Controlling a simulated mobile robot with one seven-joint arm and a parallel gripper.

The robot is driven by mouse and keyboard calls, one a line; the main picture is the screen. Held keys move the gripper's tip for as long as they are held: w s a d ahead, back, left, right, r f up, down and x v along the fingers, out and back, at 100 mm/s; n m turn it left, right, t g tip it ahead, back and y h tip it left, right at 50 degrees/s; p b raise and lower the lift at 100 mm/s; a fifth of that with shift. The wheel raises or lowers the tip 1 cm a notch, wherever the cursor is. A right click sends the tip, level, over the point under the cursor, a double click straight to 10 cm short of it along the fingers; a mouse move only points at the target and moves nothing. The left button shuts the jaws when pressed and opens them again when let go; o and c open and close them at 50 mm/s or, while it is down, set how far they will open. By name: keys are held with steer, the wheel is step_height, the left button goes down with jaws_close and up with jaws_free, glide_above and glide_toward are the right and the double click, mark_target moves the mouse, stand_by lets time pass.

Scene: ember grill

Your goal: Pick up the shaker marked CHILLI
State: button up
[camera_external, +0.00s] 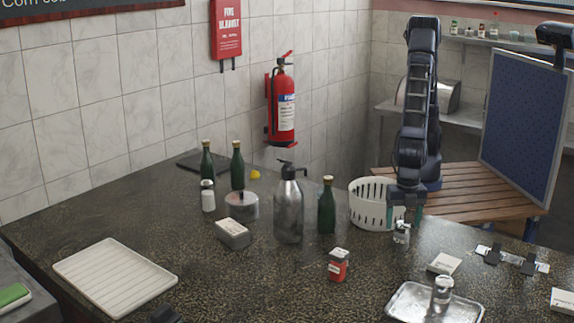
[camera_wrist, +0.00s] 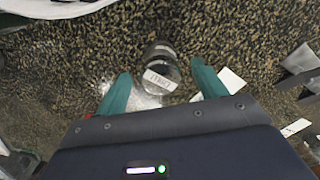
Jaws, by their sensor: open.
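A small glass shaker (camera_external: 402,233) with a metal cap stands on the dark speckled counter, right of the white basket. My gripper (camera_external: 405,216) is directly above it, pointing down with its teal fingers apart. In the wrist view the shaker (camera_wrist: 160,72) shows between and slightly beyond the fingertips of my open gripper (camera_wrist: 161,76), with a pale label whose lettering is too small to read surely. Another shaker (camera_external: 442,291) stands on the metal tray. A white shaker (camera_external: 208,197) stands at the left by the bottles. I cannot read CHILLI on any of them.
A white slotted basket (camera_external: 372,213) stands close left of my gripper. A green bottle (camera_external: 326,206), a metal flask (camera_external: 288,208) and a red tin (camera_external: 338,266) stand further left. A metal tray (camera_external: 408,293) and a white box (camera_external: 444,262) lie in front.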

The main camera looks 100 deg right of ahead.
mark_target(403, 238)
steer(key=shift+a+f, duration=0.2)
steer(key=shift+f, duration=2.75)
steer(key=shift+c, duration=0.4)
steer(key=c, duration=1)
